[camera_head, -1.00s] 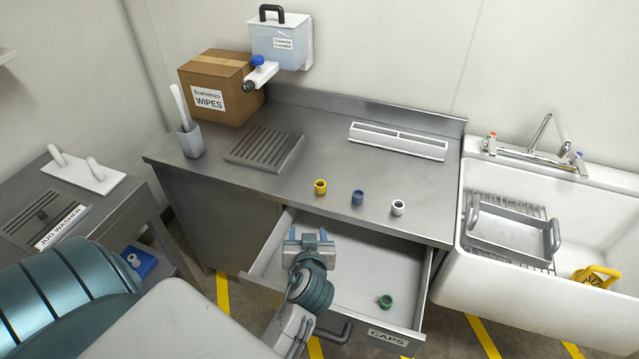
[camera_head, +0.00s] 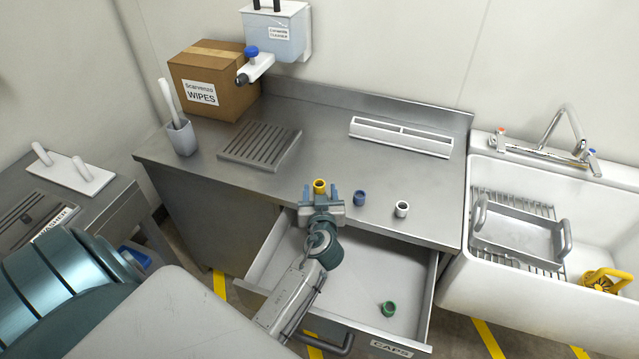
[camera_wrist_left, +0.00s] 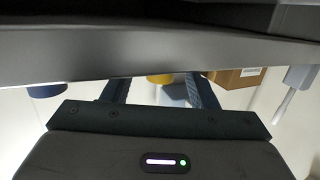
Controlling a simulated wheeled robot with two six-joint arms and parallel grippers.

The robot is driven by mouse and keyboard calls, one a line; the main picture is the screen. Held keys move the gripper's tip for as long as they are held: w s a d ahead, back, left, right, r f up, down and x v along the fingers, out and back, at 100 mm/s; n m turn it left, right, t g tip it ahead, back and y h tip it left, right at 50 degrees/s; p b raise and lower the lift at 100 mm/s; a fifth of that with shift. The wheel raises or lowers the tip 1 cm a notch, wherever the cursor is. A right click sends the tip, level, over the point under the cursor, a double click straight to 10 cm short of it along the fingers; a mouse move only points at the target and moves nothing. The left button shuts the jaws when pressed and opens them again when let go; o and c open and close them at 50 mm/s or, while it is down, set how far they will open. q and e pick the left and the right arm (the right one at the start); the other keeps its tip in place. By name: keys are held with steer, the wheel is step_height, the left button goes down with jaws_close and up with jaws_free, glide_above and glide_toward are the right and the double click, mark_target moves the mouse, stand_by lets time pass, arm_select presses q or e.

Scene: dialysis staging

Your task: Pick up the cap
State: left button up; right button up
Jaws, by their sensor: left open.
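A yellow cap (camera_head: 320,186) stands on the steel counter near its front edge. A blue cap (camera_head: 360,198) and a white cap (camera_head: 401,209) stand to its right, and a green cap (camera_head: 388,309) lies in the open drawer. My left gripper (camera_head: 321,194) is open at the counter's front edge, its fingers pointing at the yellow cap; I cannot tell whether they flank it. In the left wrist view the yellow cap (camera_wrist_left: 160,78) shows between the open fingers, partly hidden by a grey band, with the blue cap (camera_wrist_left: 47,90) outside them. My right gripper is not in view.
The open drawer (camera_head: 432,305), labelled CAPS, lies below the counter (camera_head: 300,180) under my left arm. A slotted drain plate (camera_head: 259,146), a WIPES box (camera_head: 213,82) and a white divided tray (camera_head: 400,137) stand farther back. A sink (camera_head: 462,285) is at right.

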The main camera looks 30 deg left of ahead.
mark_target(319, 183)
arm_select(q)
steer(key=x, duration=0.3)
steer(key=shift+s+f, duration=0.1)
steer(key=shift+f, duration=0.05)
steer(key=shift+c, duration=1.1)
steer(key=c, duration=0.8)
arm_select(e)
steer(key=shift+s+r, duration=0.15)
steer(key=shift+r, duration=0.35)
